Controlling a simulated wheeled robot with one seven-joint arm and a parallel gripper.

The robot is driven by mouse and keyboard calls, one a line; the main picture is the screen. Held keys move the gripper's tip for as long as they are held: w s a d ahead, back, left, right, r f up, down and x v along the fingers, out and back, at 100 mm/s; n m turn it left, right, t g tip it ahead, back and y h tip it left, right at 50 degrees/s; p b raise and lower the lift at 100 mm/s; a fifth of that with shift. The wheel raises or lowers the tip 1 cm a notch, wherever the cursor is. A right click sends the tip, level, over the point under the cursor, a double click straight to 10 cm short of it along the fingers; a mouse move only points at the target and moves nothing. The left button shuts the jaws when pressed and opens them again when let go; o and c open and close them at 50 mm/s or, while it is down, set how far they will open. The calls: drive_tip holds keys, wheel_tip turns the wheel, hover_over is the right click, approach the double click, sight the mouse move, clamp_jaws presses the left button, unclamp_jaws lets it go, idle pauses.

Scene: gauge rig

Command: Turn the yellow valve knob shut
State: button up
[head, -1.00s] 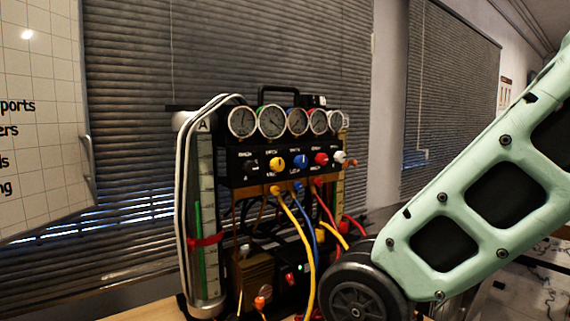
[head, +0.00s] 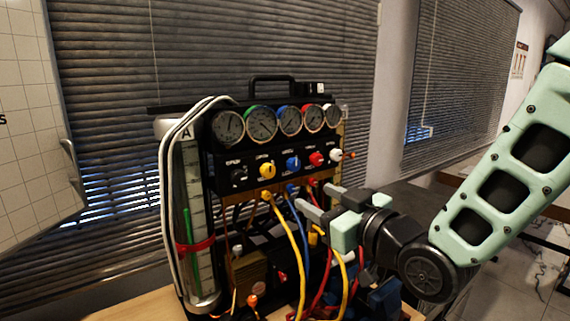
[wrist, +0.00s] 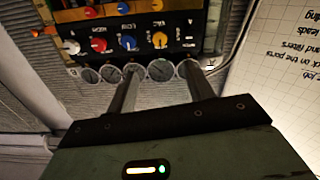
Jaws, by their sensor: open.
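The yellow valve knob (head: 267,170) is on the black front panel of the gauge rig, between a black knob (head: 238,176) and a blue knob (head: 293,163). My gripper (head: 310,198) is open and empty, to the right of and below the yellow knob in the head view, apart from it. In the upside-down wrist view, the yellow knob (wrist: 160,40) shows beyond the two spread fingertips (wrist: 159,66), roughly in line with the gap between them. The knob's pointer position is too small to read surely.
Red (head: 316,159) and white (head: 336,155) knobs continue the row rightward, under several round gauges (head: 262,122). Yellow (head: 290,230), blue and red hoses hang below the panel near my gripper. A clear cylinder (head: 200,240) stands at the rig's left.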

sight(270, 172)
drive_tip(key=p+x, duration=0.6)
drive_tip(key=x, duration=1)
drive_tip(key=shift+r, duration=0.1)
drive_tip(key=shift+w+a+p, duration=0.4)
drive_tip(key=shift+w+p, duration=0.05)
drive_tip(key=shift+w, duration=0.1)
drive_tip(key=c, duration=1)
